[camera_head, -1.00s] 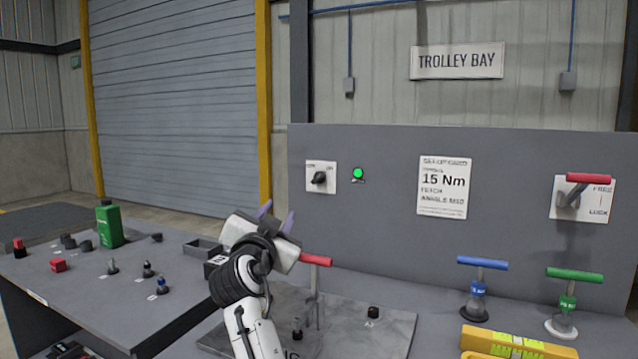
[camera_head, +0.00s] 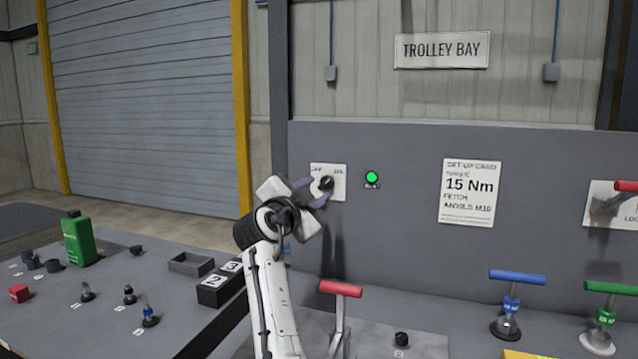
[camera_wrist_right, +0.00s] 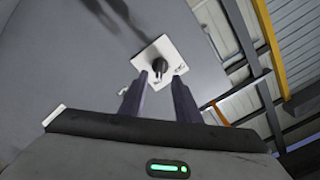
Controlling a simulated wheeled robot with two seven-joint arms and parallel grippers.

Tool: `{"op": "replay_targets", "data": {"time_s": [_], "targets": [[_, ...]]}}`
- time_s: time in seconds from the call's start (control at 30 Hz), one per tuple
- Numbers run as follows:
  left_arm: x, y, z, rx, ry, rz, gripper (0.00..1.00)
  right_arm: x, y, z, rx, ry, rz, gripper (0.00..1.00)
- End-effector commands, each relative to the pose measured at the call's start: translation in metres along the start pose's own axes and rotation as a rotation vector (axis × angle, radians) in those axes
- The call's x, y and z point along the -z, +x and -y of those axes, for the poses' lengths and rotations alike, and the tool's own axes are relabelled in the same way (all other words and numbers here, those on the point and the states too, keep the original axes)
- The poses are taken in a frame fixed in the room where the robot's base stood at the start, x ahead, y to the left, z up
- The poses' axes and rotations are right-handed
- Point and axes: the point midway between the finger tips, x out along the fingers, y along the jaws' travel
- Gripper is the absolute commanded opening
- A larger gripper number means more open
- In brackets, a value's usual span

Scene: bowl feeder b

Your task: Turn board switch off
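The board switch (camera_head: 327,184) is a dark rotary knob on a white plate on the grey upright board, with OFF marked at left and ON at right. It also shows in the right wrist view (camera_wrist_right: 160,66). The green lamp (camera_head: 372,178) beside it is lit. My right gripper (camera_head: 312,190) is in front of the switch with its purple fingers apart. In the right wrist view, its fingertips (camera_wrist_right: 160,80) lie either side of the line to the knob, which is just beyond them; contact cannot be told. My left gripper is out of view.
Blue (camera_head: 517,277) and green (camera_head: 610,288) T-handle tools stand at right. A side table at left holds a green bottle (camera_head: 78,240) and small parts. The board around the switch is clear.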

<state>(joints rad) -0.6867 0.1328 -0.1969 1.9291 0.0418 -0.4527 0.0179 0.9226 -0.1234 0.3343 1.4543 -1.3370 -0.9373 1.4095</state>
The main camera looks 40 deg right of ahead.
Motion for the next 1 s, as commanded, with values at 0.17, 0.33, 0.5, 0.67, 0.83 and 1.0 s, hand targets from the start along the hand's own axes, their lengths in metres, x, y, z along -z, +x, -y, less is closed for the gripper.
{"op": "replay_targets", "data": {"time_s": [0.17, 0.33, 0.5, 0.67, 0.83, 1.0], "targets": [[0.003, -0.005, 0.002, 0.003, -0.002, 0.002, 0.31, 0.002, 0.032, 0.001, -0.001, -0.001, -0.001, 0.30], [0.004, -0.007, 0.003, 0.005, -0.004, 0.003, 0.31, 0.000, 0.049, 0.001, 0.000, -0.001, 0.000, 0.30], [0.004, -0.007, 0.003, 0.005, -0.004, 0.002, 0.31, -0.001, 0.053, 0.000, 0.000, 0.000, 0.001, 0.30], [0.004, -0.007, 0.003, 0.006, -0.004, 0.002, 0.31, -0.001, 0.053, 0.000, 0.000, 0.000, 0.001, 0.30], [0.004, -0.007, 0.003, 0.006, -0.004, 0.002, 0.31, -0.001, 0.053, 0.000, 0.000, 0.000, 0.001, 0.04], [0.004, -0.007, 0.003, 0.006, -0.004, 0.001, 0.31, -0.001, 0.053, 0.000, 0.000, -0.001, 0.001, 0.00]]}}
